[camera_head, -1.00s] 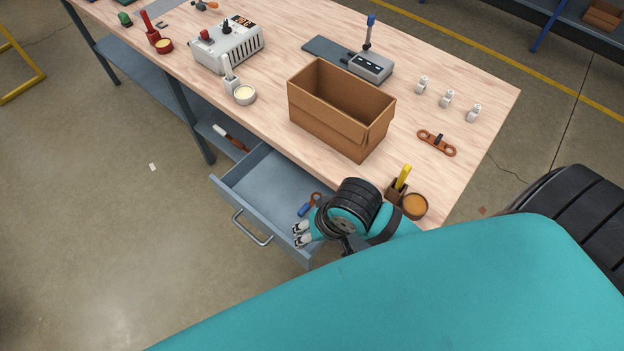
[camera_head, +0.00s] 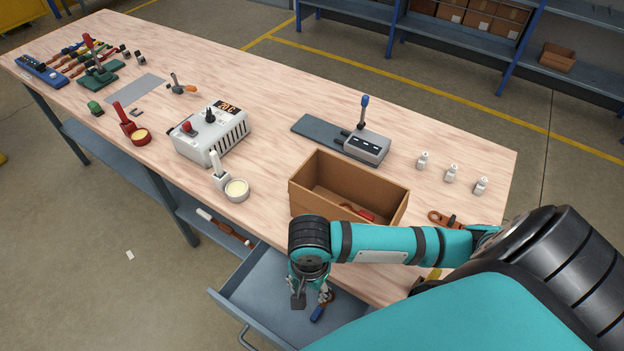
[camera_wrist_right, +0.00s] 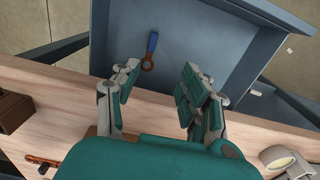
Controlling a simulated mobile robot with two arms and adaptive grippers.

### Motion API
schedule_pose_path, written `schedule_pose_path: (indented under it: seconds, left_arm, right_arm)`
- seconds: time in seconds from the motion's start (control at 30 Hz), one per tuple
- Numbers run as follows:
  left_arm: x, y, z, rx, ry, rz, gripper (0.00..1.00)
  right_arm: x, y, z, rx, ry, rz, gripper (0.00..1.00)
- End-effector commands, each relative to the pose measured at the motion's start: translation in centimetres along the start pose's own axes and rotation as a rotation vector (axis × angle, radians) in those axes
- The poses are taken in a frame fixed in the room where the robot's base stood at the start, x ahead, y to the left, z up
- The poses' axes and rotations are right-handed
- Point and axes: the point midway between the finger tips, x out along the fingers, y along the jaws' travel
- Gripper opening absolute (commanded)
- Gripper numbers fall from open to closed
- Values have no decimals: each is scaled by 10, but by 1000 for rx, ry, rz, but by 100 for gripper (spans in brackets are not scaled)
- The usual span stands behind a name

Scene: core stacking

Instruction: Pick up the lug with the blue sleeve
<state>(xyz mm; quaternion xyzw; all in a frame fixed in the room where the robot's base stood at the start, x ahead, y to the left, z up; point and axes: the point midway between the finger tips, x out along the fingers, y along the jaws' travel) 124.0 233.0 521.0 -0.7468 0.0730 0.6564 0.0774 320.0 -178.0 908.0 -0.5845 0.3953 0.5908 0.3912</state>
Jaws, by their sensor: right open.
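The lug with the blue sleeve (camera_head: 317,314) lies in the open drawer (camera_head: 262,292). In the right wrist view the lug (camera_wrist_right: 152,44) shows a blue sleeve and a copper-coloured ring end facing my gripper. My right gripper (camera_head: 312,296) hangs over the drawer, close to the lug in the picture. In the wrist view its fingers (camera_wrist_right: 158,82) are spread apart with nothing between them, and the lug is beyond the fingertips, nearer the left finger. In the head view my gripper and arm hide part of the drawer. My left gripper is not seen.
An open cardboard box (camera_head: 310,204) with a reddish item inside stands on the workbench (camera_head: 270,97) behind my arm. The left part of the drawer is clear.

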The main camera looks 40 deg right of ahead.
Motion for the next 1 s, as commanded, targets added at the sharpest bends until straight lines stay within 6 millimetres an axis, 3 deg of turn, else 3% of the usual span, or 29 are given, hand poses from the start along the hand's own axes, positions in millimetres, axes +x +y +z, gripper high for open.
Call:
schedule_pose_path:
  seconds: [0.1, 0.3, 0.43, 0.6, 0.77, 1.0]
  left_arm:
    - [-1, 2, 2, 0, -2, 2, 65]
    - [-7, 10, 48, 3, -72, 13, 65]
    - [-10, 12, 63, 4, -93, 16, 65]
    - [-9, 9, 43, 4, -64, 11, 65]
    - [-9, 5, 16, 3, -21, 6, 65]
    - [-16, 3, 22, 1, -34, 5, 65]
  right_arm:
    - [18, 3, 0, 2, 0, 9, 44]
    - [62, 2, -1, 1, 1, 6, 44]
    - [89, 2, 0, 0, 1, 6, 44]
    - [112, 1, -1, 0, 1, 1, 44]
    - [121, 2, -1, -1, 1, 2, 44]
    - [152, 7, -9, -1, 1, 2, 44]
